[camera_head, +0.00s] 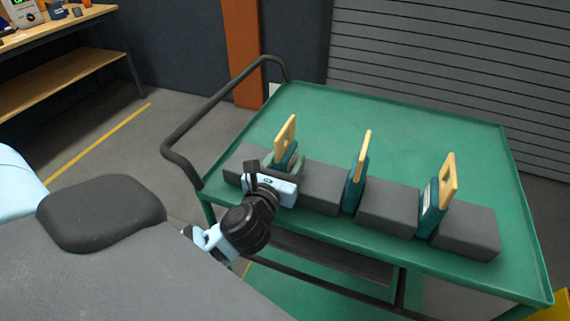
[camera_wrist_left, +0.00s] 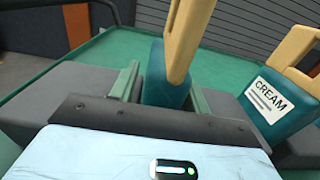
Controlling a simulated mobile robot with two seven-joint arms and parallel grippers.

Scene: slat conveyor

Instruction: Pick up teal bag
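Three teal bags with tan handles stand upright between grey blocks on a green cart. The leftmost teal bag (camera_head: 286,138) is partly hidden by my left gripper (camera_head: 281,166). In the left wrist view this bag (camera_wrist_left: 163,84) stands between the two green fingers of my left gripper (camera_wrist_left: 164,90). The fingers are apart, one on each side, with a narrow gap visible on the left. The middle teal bag (camera_head: 355,188) and the right teal bag (camera_head: 432,215) stand farther right. A neighbouring bag in the wrist view has a white CREAM label (camera_wrist_left: 268,99). My right gripper is out of view.
Grey blocks (camera_head: 387,205) separate the bags along the near side of the green cart (camera_head: 420,125). The cart's far half is clear. A dark push handle (camera_head: 205,110) rises at its left end. A workbench (camera_head: 60,40) stands at the upper left.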

